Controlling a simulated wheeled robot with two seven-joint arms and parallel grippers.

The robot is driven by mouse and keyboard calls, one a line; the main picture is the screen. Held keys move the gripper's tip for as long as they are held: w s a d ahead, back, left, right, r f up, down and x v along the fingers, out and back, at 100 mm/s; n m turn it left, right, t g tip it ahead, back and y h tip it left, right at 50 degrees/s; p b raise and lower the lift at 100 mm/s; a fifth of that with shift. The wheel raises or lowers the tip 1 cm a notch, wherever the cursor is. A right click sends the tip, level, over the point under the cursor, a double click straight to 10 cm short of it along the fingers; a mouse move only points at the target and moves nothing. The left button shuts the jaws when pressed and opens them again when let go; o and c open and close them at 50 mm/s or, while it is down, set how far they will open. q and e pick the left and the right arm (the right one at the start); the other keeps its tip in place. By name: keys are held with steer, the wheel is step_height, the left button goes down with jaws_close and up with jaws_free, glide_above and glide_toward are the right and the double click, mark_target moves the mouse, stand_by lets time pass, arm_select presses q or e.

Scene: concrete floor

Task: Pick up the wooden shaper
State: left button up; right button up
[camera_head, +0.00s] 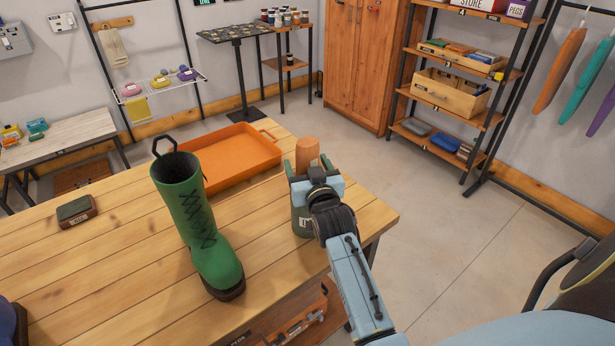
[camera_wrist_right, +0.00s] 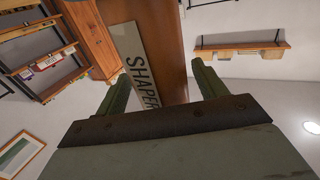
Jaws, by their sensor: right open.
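The wooden shaper (camera_head: 306,148) is an orange-brown rounded block, upright near the table's right side. My right gripper (camera_head: 307,165) is open, with its green fingers on either side of the shaper. In the right wrist view the brown shaper (camera_wrist_right: 168,40), with a pale label reading "SHAPER", shows between the spread fingers of this gripper (camera_wrist_right: 162,72). Whether the fingers touch it is unclear. The shaper's lower part is hidden by my gripper and wrist in the head view. My left gripper is not in view.
A tall green boot (camera_head: 200,225) stands on the wooden table (camera_head: 110,260), left of my right arm. An orange tray (camera_head: 235,158) lies behind it. A small dark brush-like block (camera_head: 76,210) lies at left. A green labelled item (camera_head: 300,220) sits below my right wrist, partly hidden.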

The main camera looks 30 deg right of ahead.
steer(key=shift+c, duration=0.2)
steer(key=c, duration=1.2)
steer(key=shift+o, duration=0.2)
steer(key=shift+r, duration=0.2)
